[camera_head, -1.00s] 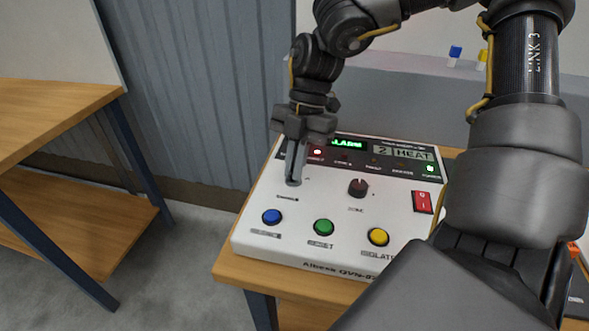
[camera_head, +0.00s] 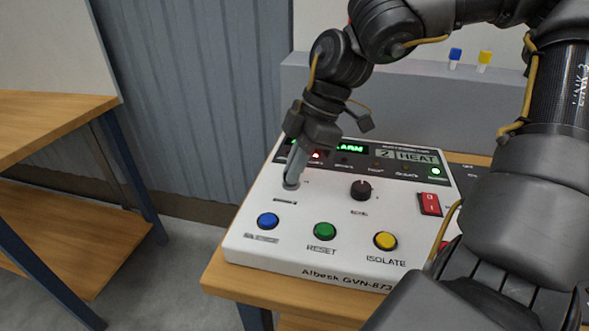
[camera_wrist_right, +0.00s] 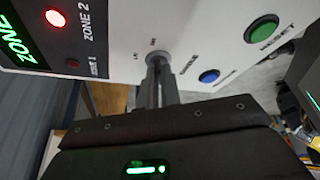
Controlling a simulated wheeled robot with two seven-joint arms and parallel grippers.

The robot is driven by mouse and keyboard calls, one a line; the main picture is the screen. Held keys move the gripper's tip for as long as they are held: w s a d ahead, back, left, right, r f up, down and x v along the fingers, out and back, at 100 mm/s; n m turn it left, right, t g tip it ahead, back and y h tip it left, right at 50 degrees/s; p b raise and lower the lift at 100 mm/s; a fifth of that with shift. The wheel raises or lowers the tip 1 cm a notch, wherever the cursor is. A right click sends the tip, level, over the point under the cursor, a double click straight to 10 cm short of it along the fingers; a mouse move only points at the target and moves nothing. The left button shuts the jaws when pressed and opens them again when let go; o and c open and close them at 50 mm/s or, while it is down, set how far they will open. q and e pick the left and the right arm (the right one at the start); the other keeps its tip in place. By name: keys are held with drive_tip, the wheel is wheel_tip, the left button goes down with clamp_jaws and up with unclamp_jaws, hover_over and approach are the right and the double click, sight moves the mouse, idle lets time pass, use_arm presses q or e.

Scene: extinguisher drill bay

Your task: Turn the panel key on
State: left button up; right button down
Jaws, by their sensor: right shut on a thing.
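The white control panel (camera_head: 300,212) stands on a wooden table, with a dark display strip along its back. My right gripper (camera_head: 292,182) reaches down to the panel's left part and is shut at the key switch. In the right wrist view the gripper (camera_wrist_right: 156,70) is closed at the round grey collar of the key switch (camera_wrist_right: 160,56). The key itself is hidden between the fingers, so its angle cannot be told. Small position labels show beside the collar. My left gripper is not in view.
A blue button (camera_head: 268,221), green RESET button (camera_head: 325,231) and yellow ISOLATE button (camera_head: 385,241) line the panel's front. A dark knob (camera_head: 360,189) and red rocker switch (camera_head: 430,204) sit to the right. Another wooden table (camera_head: 60,130) stands at left, across a floor gap.

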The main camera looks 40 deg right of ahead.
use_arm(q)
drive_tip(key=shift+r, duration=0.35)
use_arm(e)
drive_tip(key=c, duration=1.6)
unclamp_jaws()
drive_tip(key=shift+r, duration=0.1)
drive_tip(key=shift+d+r, duration=0.1)
drive_tip(key=shift+r, duration=0.2)
use_arm(q)
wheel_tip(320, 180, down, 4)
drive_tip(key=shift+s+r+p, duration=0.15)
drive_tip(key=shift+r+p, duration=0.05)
drive_tip(key=shift+p, duration=0.55)
use_arm(e)
drive_tip(key=v, duration=1)
drive_tip(key=shift+s, duration=0.15)
